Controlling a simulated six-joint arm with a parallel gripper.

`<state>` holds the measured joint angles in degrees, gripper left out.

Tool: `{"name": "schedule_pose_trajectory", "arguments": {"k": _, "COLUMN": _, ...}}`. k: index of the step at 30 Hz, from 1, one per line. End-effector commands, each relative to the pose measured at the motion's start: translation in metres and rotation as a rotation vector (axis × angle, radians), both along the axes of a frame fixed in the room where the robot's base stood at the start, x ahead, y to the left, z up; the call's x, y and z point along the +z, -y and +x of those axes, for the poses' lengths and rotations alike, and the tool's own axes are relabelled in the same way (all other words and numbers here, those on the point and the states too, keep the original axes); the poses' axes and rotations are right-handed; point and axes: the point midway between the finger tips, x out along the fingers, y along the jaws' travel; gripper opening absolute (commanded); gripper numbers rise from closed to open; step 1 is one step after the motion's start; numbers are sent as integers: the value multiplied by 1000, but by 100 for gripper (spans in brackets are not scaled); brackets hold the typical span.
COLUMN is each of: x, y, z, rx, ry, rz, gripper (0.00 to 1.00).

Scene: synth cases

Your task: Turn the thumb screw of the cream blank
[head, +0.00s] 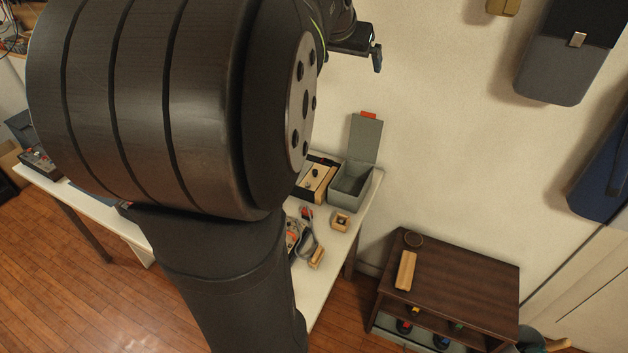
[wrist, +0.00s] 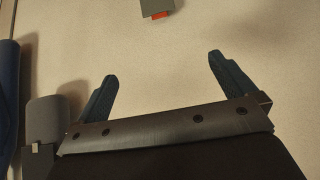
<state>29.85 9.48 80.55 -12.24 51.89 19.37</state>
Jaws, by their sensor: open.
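A cream panel (head: 313,183), which looks like the cream blank, lies on a dark unit on the white table, partly hidden by my arm. A small dark knob (head: 315,171), possibly its thumb screw, stands on it; its details are too small to tell. My gripper (head: 377,60) is high in front of the wall, well above the table and apart from the panel. In the wrist view my gripper (wrist: 162,66) is open and empty, with both blue fingers spread against bare wall. The cream panel does not show in the wrist view.
A grey box (head: 350,184) with its lid (head: 366,140) raised stands right of the panel. A small wooden block (head: 341,221) and cables lie nearer. A dark cabinet (head: 460,285) stands at right. Bags (head: 560,68) hang on the wall. The air around my gripper is clear.

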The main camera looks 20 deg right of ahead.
Motion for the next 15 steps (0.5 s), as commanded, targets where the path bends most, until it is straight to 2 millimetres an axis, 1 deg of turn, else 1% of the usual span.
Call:
{"name": "schedule_pose_trajectory", "arguments": {"k": 1, "x": 0, "y": 0, "z": 0, "rx": 0, "ry": -1, "rz": 1, "gripper": 92}}
{"name": "schedule_pose_trajectory", "arguments": {"k": 3, "x": -3, "y": 0, "z": 2, "rx": -6, "ry": -2, "rz": 11, "gripper": 78}}
{"name": "schedule_pose_trajectory", "arguments": {"k": 5, "x": -11, "y": -1, "z": 7, "rx": -21, "ry": -6, "rz": 35, "gripper": 67}}
{"name": "schedule_pose_trajectory", "arguments": {"k": 6, "x": -18, "y": -1, "z": 11, "rx": -39, "ry": -10, "rz": 60, "gripper": 59}}
{"name": "schedule_pose_trajectory", "arguments": {"k": 8, "x": -34, "y": -2, "z": 21, "rx": -76, "ry": -21, "rz": 110, "gripper": 47}}
{"name": "schedule_pose_trajectory", "arguments": {"k": 9, "x": -47, "y": -4, "z": 28, "rx": -108, "ry": -30, "rz": 154, "gripper": 39}}
{"name": "schedule_pose_trajectory", "arguments": {"k": 11, "x": -69, "y": -8, "z": 40, "rx": -166, "ry": -46, "rz": 222, "gripper": 39}}
{"name": "schedule_pose_trajectory", "arguments": {"k": 15, "x": -122, "y": -20, "z": 66, "rx": -319, "ry": -96, "rz": 378, "gripper": 39}}
